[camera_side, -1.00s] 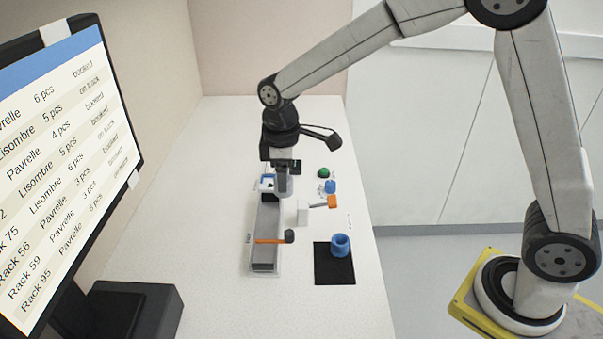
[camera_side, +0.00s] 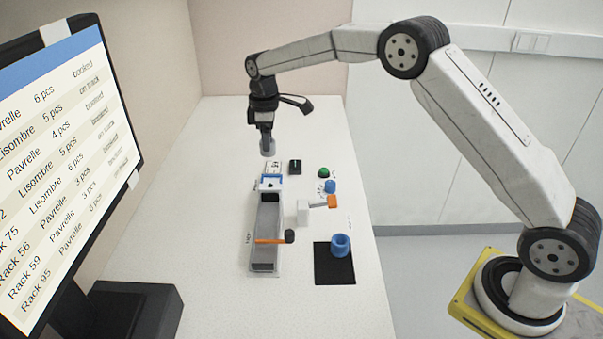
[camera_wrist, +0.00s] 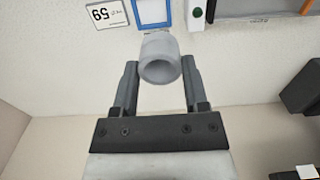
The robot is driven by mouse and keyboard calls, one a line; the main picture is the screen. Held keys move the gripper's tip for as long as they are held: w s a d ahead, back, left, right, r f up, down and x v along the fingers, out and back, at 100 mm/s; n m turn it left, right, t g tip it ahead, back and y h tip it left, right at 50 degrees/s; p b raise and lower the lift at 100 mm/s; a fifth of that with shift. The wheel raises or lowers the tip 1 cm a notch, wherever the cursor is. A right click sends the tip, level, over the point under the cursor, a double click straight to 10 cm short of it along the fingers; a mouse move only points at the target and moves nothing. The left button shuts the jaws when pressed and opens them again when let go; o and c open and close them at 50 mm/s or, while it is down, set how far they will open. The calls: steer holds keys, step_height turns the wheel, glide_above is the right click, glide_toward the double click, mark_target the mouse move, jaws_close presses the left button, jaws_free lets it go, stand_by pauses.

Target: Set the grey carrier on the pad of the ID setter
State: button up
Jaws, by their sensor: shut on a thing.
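My gripper (camera_wrist: 158,75) is shut on the grey carrier, a short hollow cylinder (camera_wrist: 160,58) that shows between its two fingers in the wrist view. In the side view the carrier (camera_side: 267,147) hangs upright under my gripper, above the far end of the bench. I cannot tell for certain which part is the ID setter. A small black box (camera_side: 295,166) stands right of the carrier in the side view.
The grey track (camera_side: 266,225) carries a blue and white part (camera_side: 270,183) at its far end and an orange bar (camera_side: 268,241) across it. A blue ring-shaped piece (camera_side: 340,246) stands on a black mat (camera_side: 325,271). A monitor (camera_side: 70,150) stands left.

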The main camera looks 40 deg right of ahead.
mark_target(269, 154)
steer(key=shift+w+d+f, duration=0.35)
steer(key=shift+w+d, duration=0.1)
steer(key=shift+d, duration=0.05)
steer(key=shift+f, duration=2.3)
steer(key=shift+f, duration=0.15)
steer(key=shift+f, duration=2.3)
steer(key=shift+f, duration=0.2)
steer(key=o, duration=1.1)
steer(key=shift+r, duration=0.1)
